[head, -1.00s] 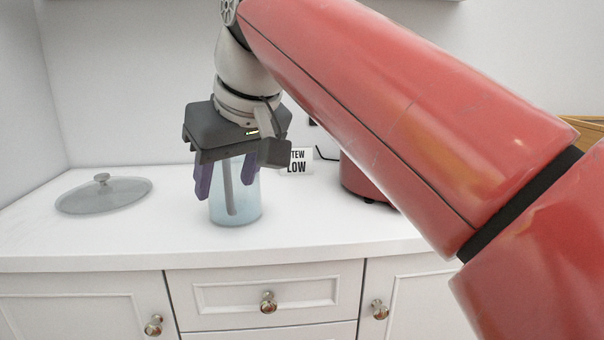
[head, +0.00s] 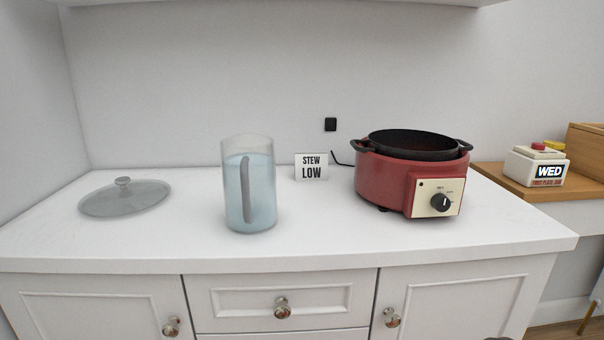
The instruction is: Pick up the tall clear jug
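The tall clear jug (head: 262,200) stands upright on the white counter, left of centre in the head view. It holds pale blue water to a little below its rim. Its grey handle (head: 246,190) faces the camera.
A red slow cooker (head: 385,184), open on top, stands to the right, with a "STEW LOW" card (head: 311,167) between. A glass lid (head: 124,198) lies at left. The white counter (head: 180,245) is clear around the jug. A "WED" box (head: 535,166) sits on a wooden surface.

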